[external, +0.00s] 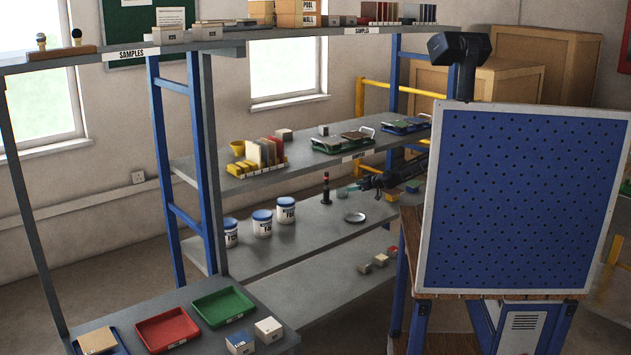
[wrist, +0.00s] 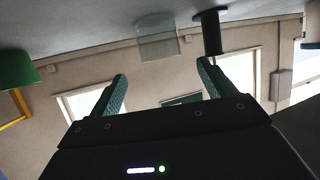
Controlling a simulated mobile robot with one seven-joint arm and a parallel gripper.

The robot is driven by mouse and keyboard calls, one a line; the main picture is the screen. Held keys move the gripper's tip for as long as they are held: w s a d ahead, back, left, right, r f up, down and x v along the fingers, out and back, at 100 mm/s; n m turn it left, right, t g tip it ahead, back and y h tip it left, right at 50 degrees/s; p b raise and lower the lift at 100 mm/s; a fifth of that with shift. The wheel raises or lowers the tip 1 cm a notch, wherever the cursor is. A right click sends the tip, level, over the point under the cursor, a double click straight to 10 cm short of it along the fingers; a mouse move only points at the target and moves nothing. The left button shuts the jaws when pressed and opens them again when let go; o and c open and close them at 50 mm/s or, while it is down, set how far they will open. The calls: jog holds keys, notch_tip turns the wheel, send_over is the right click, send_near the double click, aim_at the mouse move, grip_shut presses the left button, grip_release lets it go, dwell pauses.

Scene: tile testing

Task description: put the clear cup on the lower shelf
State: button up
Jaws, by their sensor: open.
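The clear cup (wrist: 157,42) shows in the wrist view as a see-through form standing on a grey shelf; that picture is upside down. In the external view the cup (external: 343,193) is a faint greenish shape just left of my gripper (external: 359,186). My gripper also shows in the wrist view (wrist: 162,84), with its two teal fingers spread and nothing between them. The cup lies ahead of the fingertips, roughly lined up with the gap. The cup stands on the middle shelf (external: 300,222). The lower shelf (external: 325,292) is below it, partly hidden by the pegboard.
A black bottle with a red top (external: 326,188) stands beside the cup. A round metal dish (external: 354,217) lies in front. Several white tubs with blue lids (external: 262,223) stand left. Small blocks (external: 380,259) sit on the lower shelf; its middle is clear. A blue pegboard (external: 520,200) hides much of my arm.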

jog(key=shift+v, duration=1.4)
